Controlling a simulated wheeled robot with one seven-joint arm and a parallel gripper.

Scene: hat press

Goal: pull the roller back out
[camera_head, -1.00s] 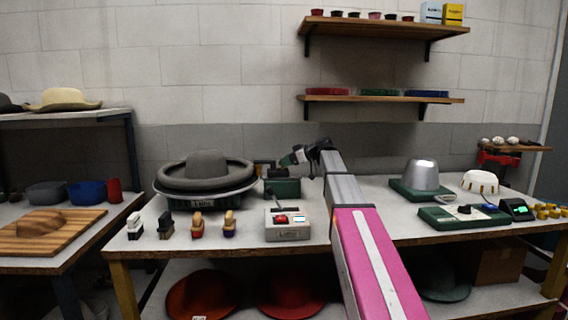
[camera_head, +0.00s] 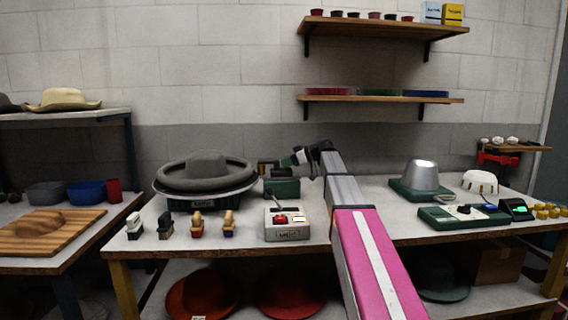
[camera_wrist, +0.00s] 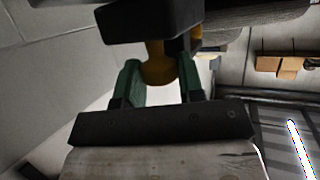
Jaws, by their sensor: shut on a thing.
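The roller unit (camera_head: 267,168) is a small dark block on a green base (camera_head: 284,188), just right of the grey hat (camera_head: 205,172) on its round stand. My gripper (camera_head: 288,161) reaches it from the right, at the end of my arm. In the wrist view my gripper's green fingers (camera_wrist: 160,82) are shut on an amber knob (camera_wrist: 157,68). A black block (camera_wrist: 150,20) sits beyond the knob and hides part of it. The roller's own face, and whether it touches the hat brim, cannot be made out.
A grey control box (camera_head: 287,222) with a lever and red button stands in front. Several small brushes (camera_head: 197,226) stand at the left front. A metal dome on a green base (camera_head: 420,178) stands to the right.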

